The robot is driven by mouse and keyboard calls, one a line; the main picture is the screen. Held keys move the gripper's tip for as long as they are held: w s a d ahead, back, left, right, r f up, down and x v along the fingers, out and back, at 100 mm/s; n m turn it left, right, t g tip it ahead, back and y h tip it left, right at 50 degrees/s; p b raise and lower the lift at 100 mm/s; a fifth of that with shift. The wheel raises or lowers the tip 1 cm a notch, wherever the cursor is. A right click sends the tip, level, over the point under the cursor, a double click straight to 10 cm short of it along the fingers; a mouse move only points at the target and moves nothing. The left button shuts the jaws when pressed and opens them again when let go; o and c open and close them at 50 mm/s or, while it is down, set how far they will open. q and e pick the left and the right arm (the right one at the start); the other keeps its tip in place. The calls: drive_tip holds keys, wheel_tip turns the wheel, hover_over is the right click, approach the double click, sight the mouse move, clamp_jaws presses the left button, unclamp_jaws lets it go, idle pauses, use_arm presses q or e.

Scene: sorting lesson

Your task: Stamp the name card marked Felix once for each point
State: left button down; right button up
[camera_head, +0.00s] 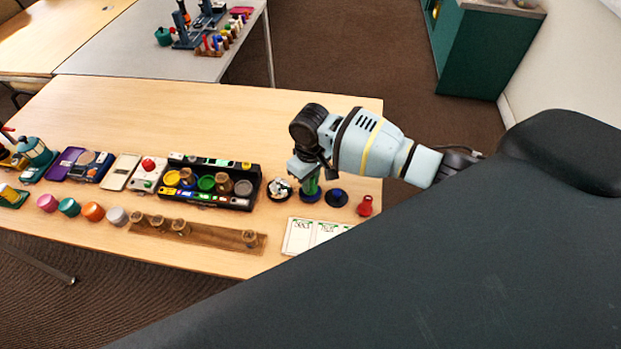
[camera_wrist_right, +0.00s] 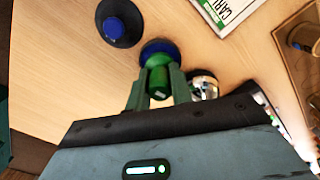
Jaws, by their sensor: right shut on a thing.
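My right gripper (camera_head: 307,180) is shut on a green-handled stamp (camera_head: 311,188), upright with a round blue part under it. I cannot tell whether that part is its base or a pad. In the right wrist view the fingers (camera_wrist_right: 158,88) close on both sides of the green handle (camera_wrist_right: 158,76), above the blue round (camera_wrist_right: 160,48). White name cards (camera_head: 314,234) with green borders lie at the table's front, partly hidden by a dark shape. One card (camera_wrist_right: 226,12) shows partly in the wrist view, lettered like "CARL"; I cannot make out Felix. My left gripper is not in view.
A dark disc with a blue middle (camera_head: 337,198) and a red knobbed piece (camera_head: 365,206) stand right of the stamp. A black tray of colored pots (camera_head: 256,186) and a wooden rack (camera_head: 215,237) lie further left.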

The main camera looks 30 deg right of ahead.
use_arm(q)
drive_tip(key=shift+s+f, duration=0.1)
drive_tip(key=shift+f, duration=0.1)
use_arm(e)
drive_tip(key=shift+f, duration=0.5)
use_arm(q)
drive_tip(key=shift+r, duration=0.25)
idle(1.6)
use_arm(e)
drive_tip(key=shift+s+f, duration=0.1)
idle(0.4)
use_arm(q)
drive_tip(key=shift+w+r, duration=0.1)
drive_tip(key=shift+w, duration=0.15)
